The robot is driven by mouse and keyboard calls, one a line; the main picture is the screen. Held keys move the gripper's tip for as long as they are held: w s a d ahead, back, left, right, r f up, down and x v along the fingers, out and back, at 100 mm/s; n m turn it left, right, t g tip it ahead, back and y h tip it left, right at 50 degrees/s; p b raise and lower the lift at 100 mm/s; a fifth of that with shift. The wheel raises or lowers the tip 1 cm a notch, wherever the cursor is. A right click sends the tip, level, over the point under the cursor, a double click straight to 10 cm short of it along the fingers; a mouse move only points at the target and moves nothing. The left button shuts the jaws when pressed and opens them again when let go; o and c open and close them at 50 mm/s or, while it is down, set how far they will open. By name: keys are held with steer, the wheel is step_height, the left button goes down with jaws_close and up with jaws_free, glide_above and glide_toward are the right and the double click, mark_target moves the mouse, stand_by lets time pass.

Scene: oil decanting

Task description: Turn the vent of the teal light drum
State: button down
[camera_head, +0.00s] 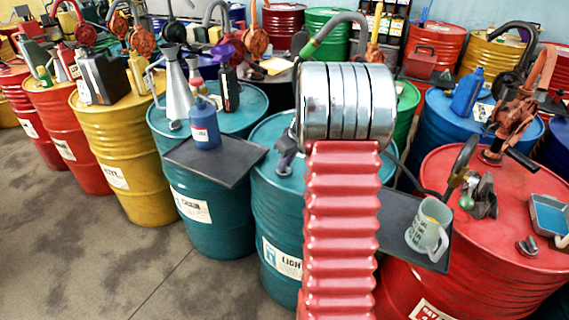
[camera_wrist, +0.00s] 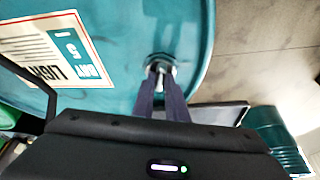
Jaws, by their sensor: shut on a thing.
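The teal light drum (camera_head: 268,205) stands at the middle of the head view, partly behind my arm, with a white "LIGHT" label on its side. In the wrist view the teal drum (camera_wrist: 120,20) fills the upper left, with a large label on it. The vent (camera_wrist: 160,65) is a small metal fitting near the drum's rim. My gripper (camera_wrist: 160,76) has its two dark fingers closed on the vent, which is partly hidden between the tips.
Left of it, a dark tray (camera_head: 215,162) holds a blue bottle (camera_head: 204,125) by another teal drum (camera_head: 215,215). On the right, a tray (camera_head: 396,225) holds a mug (camera_head: 428,228) beside a red drum (camera_head: 460,270) with a pump. Open floor lies at lower left.

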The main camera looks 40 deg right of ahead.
steer(key=shift+a+m+h, duration=0.2)
steer(key=shift+m+h, duration=0.6)
steer(key=shift+m, duration=1.4)
steer(key=shift+w+m+g+h, duration=0.1)
steer(key=shift+m+g+h, duration=0.45)
steer(key=shift+m, duration=1.45)
steer(key=shift+w+a+m+g+h, duration=0.1)
steer(key=shift+m+g+h, duration=0.5)
steer(key=shift+m, duration=1.3)
steer(key=shift+m+g+h, duration=0.35)
steer(key=shift+m+g, duration=0.5)
steer(key=shift+m, duration=1.55)
steer(key=c, duration=1.8)
jaws_free()
steer(key=shift+w, duration=0.1)
steer(key=shift+o, duration=0.2)
steer(key=shift+a, duration=0.1)
